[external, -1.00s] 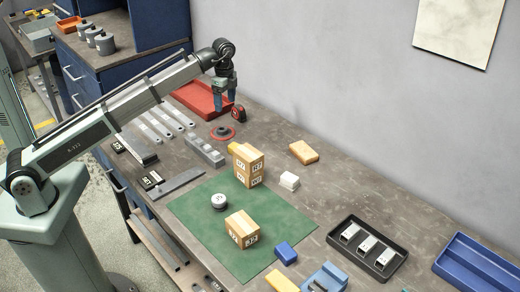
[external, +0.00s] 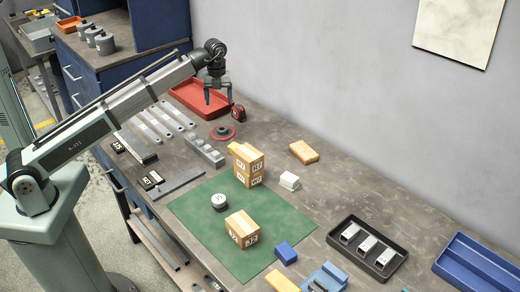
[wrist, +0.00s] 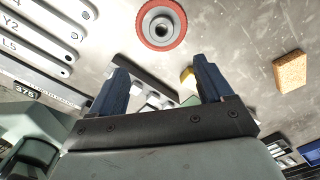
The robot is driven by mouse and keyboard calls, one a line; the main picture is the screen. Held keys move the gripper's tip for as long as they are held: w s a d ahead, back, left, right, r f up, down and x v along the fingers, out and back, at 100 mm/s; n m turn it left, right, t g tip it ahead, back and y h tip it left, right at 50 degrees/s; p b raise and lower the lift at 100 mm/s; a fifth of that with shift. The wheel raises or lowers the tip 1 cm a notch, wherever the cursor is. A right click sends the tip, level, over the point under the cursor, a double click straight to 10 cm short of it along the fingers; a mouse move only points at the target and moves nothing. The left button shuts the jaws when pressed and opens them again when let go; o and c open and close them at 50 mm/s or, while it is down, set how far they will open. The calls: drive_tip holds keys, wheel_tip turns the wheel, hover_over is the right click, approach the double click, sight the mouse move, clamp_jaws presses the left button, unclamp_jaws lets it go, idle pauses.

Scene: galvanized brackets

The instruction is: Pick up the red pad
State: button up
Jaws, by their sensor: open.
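The red pad (external: 223,132) is a flat red disc with a grey round hub on top, lying on the grey bench. It also shows in the wrist view (wrist: 179,32) at the top, beyond the fingers. My gripper (external: 219,102) is open and empty, above the bench and a little behind the pad in the external view. In the wrist view its two blue-grey fingers (wrist: 160,68) stand wide apart, with the pad not between them. The pad is in plain sight and nothing touches it.
A red tape measure (external: 238,113) stands close behind the pad, and a red tray (external: 184,86) lies behind my gripper. A grey slotted block (external: 205,152) is in front.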

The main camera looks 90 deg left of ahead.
drive_tip(key=m, duration=0.1)
hover_over(222, 129)
drive_tip(key=f, duration=0.8)
drive_tip(key=shift+s+d+f, duration=0.15)
drive_tip(key=shift+d+f, duration=0.05)
drive_tip(key=shift+d, duration=0.1)
drive_tip(key=shift+w+a+f, duration=0.1)
drive_tip(key=shift+a+f, duration=0.05)
drive_tip(key=shift+f, duration=0.75)
drive_tip(key=shift+w+a+f, duration=0.1)
drive_tip(key=shift+a+f, duration=0.05)
drive_tip(key=shift+f, duration=0.8)
drive_tip(key=shift+a+f, duration=0.15)
drive_tip(key=shift+f, duration=0.75)
drive_tip(key=shift+c, duration=0.4)
drive_tip(key=c, duration=1.1)
